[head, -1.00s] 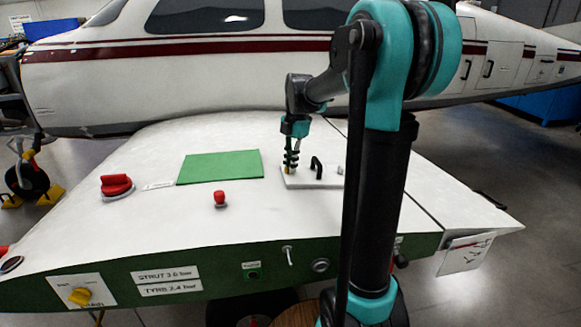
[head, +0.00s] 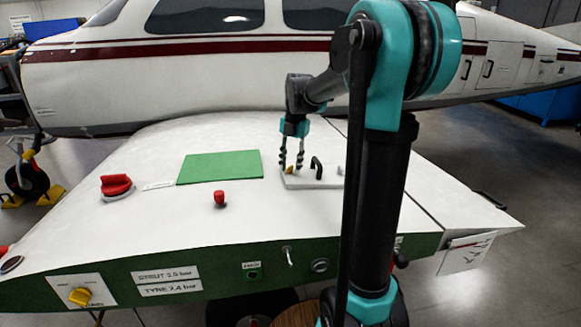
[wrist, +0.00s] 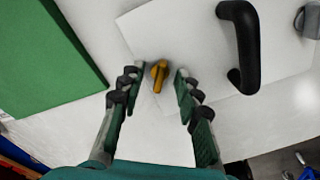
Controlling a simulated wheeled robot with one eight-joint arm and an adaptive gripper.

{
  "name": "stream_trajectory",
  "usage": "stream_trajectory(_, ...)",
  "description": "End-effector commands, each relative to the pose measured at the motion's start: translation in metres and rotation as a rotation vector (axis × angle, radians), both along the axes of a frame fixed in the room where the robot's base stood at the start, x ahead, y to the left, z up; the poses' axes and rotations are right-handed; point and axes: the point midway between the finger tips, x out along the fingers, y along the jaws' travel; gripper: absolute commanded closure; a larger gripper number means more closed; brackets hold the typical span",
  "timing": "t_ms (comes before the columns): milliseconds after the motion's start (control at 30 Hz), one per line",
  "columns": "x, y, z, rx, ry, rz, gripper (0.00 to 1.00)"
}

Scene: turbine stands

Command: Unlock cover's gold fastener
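The gold fastener (wrist: 159,76) is a small elongated knob near the edge of the white cover plate (wrist: 190,40). It also shows in the head view (head: 290,170) at the cover's left end. The black handle (wrist: 243,45) stands on the cover to the right of it. My gripper (wrist: 157,82) is open, with one finger on each side of the gold fastener and a visible gap on both sides. In the head view my gripper (head: 291,168) points down over the cover's left end. I cannot tell its exact height above the surface.
A grey fastener (wrist: 310,18) sits at the cover's other end. A green panel (head: 220,167), a red knob (head: 116,186) and a red button (head: 220,198) are on the white wing to the left. The wing surface between the button and cover is clear.

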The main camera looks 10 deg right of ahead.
Motion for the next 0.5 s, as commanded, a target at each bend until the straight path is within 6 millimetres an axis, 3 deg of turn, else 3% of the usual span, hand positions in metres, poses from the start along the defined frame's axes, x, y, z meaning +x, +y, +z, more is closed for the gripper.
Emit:
stream_trajectory(300, 0.000, 0.000, 0.001, 0.000, 0.000, 0.000, 0.61)
stream_trajectory(500, 0.001, -0.001, 0.012, 0.000, 0.000, -0.001, 0.61)
